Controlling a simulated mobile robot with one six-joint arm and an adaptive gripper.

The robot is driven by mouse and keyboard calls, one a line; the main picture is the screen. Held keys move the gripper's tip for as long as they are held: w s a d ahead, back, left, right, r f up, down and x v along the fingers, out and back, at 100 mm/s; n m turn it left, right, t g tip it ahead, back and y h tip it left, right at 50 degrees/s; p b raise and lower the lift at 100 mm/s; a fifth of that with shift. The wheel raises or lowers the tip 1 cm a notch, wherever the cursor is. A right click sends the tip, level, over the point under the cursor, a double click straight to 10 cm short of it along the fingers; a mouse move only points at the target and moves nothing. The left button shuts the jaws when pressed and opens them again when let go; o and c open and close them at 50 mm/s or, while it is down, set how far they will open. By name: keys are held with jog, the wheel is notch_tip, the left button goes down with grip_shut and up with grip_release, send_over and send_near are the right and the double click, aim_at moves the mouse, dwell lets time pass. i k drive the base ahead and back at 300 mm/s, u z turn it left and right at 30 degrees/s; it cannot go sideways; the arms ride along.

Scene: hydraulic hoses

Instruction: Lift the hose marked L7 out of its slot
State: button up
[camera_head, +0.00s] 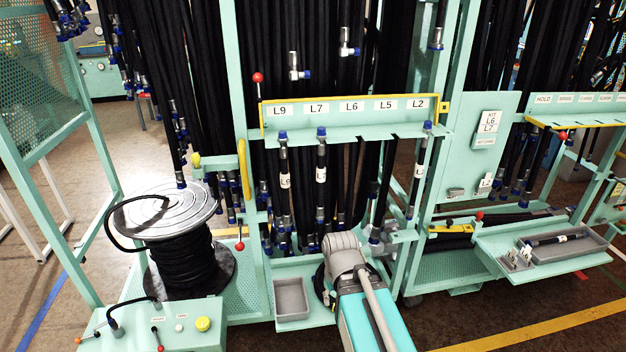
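The L7 hose (321,155) hangs upright at the rack, under the label L7 (317,108). It is black, with a blue-capped metal end at the slotted teal shelf (345,134) and a white tag lower down. The tag's text is too small to read surely. My arm, grey and teal, rises from the bottom centre, and its grey joint stands in front of the rack's lower part. I cannot make out my gripper; no fingers show. Nothing of mine is seen touching the L7 hose's upper end.
Similar tagged hoses hang at L9 (283,160) and L2 (420,165); no blue-capped end shows at L6 or L5. A hose reel (165,215) stands left, a grey bin (291,299) below. A kit card (488,127) names L6 and L7. A tray (590,246) right holds a hose.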

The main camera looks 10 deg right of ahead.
aim_at(321, 170)
jog(key=z, duration=0.1)
jog(key=i, duration=0.95)
jog(key=u, duration=0.05)
